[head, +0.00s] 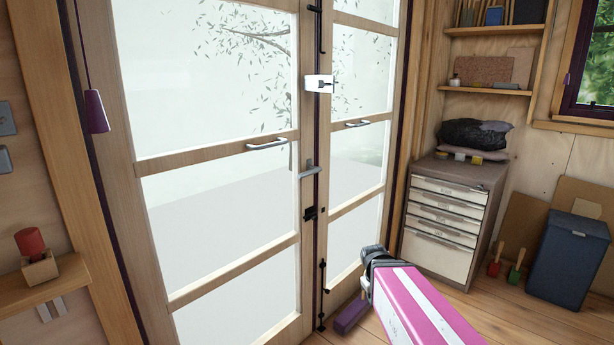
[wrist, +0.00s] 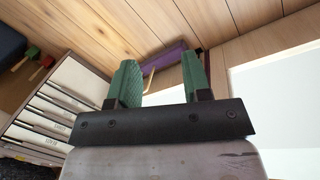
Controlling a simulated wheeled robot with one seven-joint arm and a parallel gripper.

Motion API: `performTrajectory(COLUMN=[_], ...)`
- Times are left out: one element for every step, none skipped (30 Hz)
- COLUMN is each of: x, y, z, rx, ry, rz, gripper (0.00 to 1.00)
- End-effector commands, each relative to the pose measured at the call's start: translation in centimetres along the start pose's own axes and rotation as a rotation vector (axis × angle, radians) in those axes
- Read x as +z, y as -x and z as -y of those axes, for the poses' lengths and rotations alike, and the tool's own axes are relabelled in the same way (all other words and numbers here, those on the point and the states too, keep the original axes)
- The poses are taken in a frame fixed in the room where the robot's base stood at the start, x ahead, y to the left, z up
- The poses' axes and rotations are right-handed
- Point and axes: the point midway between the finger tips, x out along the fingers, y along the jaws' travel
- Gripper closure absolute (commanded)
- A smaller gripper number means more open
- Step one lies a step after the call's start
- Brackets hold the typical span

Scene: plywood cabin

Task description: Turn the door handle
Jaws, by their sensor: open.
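The double glass door (head: 220,205) has wooden frames and frosted panes with leafy branches on them. A grey lever handle (head: 308,170) sits on the middle stile, about level across. My arm reaches in at the lower right of the head view, and its dark end (head: 372,258) is below and to the right of the handle, well apart from it. In the wrist view my gripper (wrist: 161,82) shows two green fingers spread apart with nothing between them. The handle does not show in the wrist view.
Horizontal pull bars (head: 267,144) cross both leaves. A white box (head: 319,84) and black bolts (head: 322,290) sit at the middle stile. A purple block (head: 351,314) lies on the floor by the door. A drawer cabinet (head: 447,218) and blue bin (head: 568,262) stand at right.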

Motion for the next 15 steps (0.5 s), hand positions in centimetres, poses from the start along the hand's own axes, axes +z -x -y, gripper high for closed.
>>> performTrajectory(x=[-2.0, -2.9, -4.0, -4.9, -5.7, -6.9, -7.7, -8.6, -9.8, -10.6, -11.5, -12.6, -13.4, -14.2, -15.3], y=[1.1, 1.8, 2.7, 3.4, 4.2, 5.3, 6.2, 7.2, 8.4, 9.4, 10.5, 11.9, 13.0, 14.2, 15.8], z=[0.2, 0.3, 0.4, 0.6, 0.7, 0.9, 1.2, 1.4, 1.8, 2.1, 2.5, 3.0, 3.5, 4.0, 4.7], rx=[0.065, 0.106, 0.159, 0.2, 0.24, 0.295, 0.335, 0.376, 0.432, 0.474, 0.517, 0.573, 0.616, 0.66, 0.717], ry=[0.121, 0.193, 0.288, 0.358, 0.427, 0.519, 0.585, 0.651, 0.738, 0.8, 0.863, 0.944, 1.002, 1.06, 1.134], rz=[-0.004, -0.003, 0.002, 0.007, 0.012, 0.024, 0.033, 0.043, 0.061, 0.075, 0.091, 0.115, 0.135, 0.156, 0.187], gripper=[0.56, 0.56, 0.56, 0.56, 0.56, 0.56, 0.56, 0.56, 0.56, 0.56, 0.56, 0.56, 0.56, 0.56, 0.56])
